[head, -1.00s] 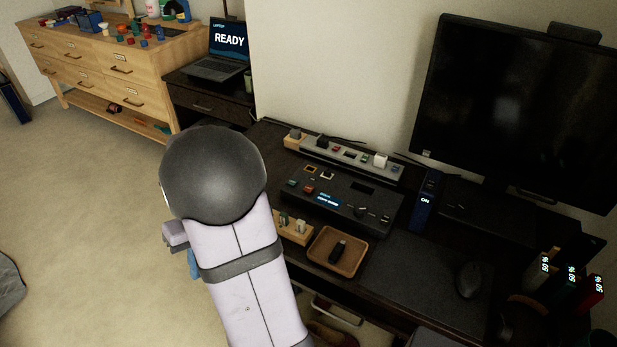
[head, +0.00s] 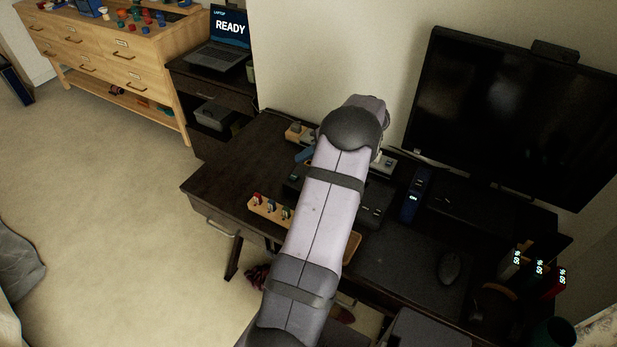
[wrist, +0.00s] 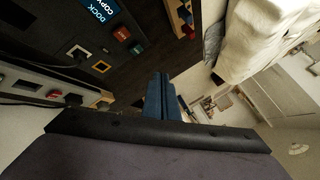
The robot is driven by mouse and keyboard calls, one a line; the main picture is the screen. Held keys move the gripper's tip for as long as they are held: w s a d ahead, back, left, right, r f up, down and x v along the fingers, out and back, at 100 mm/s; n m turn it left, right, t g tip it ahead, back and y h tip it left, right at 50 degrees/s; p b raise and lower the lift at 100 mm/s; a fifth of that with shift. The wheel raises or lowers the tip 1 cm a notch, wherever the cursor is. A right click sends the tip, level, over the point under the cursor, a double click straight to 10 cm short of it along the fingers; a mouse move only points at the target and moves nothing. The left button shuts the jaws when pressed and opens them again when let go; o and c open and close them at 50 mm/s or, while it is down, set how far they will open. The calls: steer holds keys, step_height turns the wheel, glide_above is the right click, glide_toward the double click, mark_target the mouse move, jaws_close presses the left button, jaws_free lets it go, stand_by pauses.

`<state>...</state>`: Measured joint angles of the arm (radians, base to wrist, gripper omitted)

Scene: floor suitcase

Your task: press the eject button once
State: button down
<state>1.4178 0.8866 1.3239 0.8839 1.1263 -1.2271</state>
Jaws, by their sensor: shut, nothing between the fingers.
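The dark dock (head: 377,196) sits on the desk, mostly hidden behind my arm in the head view. In the wrist view the dock (wrist: 38,45) is at upper left, with a lit screen (wrist: 92,12) reading "COPY DOCK". Beside the screen are a red button (wrist: 122,33) and a teal button (wrist: 137,48); their labels are too small to read, so I cannot tell which is eject. My gripper (wrist: 161,78) has its blue fingers shut and empty, to the right of the buttons in the wrist view and apart from them.
A wooden block with small coloured pieces (head: 258,206) stands at the desk's front left. A power strip (head: 388,163) lies behind the dock. A blue "ON" unit (head: 411,200), a monitor (head: 510,110) and a mouse (head: 449,266) are on the right. The desk's left end is clear.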

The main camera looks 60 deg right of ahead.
steer(key=shift+s+d+r, duration=0.25)
steer(key=shift+s+d, duration=0.5)
steer(key=shift+d, duration=0.05)
steer(key=shift+f, duration=0.15)
step_height(320, 180, down, 8)
steer(key=b, duration=0.3)
steer(key=shift+r, duration=0.2)
steer(key=shift+f+b, duration=0.5)
steer(key=shift+b, duration=0.05)
steer(key=shift+f+b, duration=0.8)
steer(key=shift+b, duration=0.45)
stand_by(2.1)
stand_by(0.4)
steer(key=shift+r, duration=0.85)
steer(key=shift+r, duration=0.1)
